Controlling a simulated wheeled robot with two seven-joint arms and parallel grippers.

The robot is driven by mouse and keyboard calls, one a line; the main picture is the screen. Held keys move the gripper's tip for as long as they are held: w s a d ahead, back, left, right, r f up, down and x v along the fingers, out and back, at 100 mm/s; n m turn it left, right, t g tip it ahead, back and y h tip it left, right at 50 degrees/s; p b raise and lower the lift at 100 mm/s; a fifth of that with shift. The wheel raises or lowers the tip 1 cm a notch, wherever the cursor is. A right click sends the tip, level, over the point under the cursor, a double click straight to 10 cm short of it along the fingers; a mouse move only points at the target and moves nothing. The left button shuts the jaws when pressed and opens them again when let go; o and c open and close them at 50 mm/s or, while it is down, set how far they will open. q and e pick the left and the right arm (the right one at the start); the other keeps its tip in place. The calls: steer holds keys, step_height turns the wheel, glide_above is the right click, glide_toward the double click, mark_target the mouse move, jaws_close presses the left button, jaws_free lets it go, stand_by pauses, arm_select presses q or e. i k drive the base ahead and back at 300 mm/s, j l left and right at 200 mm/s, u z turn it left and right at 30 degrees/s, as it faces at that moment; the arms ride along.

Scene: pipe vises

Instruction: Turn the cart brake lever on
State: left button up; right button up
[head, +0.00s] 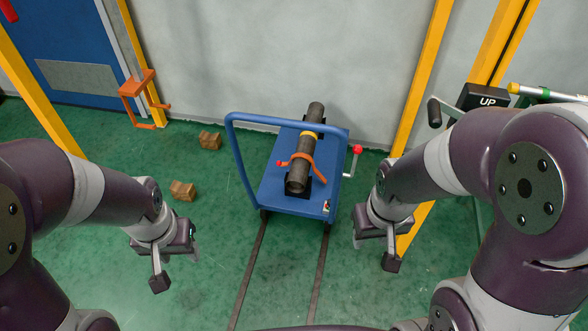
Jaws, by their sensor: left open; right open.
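The blue cart (268,190) stands in the middle of the head view, on two dark floor tracks. A lever with a red knob (357,149) sticks up at the cart's right side; it looks like the brake lever. A small panel with red and green marks (327,207) sits on the cart's near right corner. My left gripper (177,268) is open and empty over the floor, left of the cart. My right gripper (375,252) is open and empty, right of the cart and nearer than the red knob. Neither gripper touches the cart.
A dark pipe (297,177) lies on the cart under an orange strap (303,162). The blue push handle (236,160) rises at the cart's left. Yellow posts (420,80), an UP box (484,98) and an orange stand (138,84) are around. Wooden blocks (182,190) lie left.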

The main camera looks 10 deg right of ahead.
mark_target(358, 149)
steer(key=i+l, duration=0.1)
steer(key=l, duration=0.45)
steer(key=i+l, duration=0.1)
steer(key=l, duration=0.45)
steer(key=i+l, duration=0.1)
steer(key=l, duration=0.5)
steer(key=i+l, duration=0.1)
steer(key=l, duration=0.45)
steer(key=u, duration=0.05)
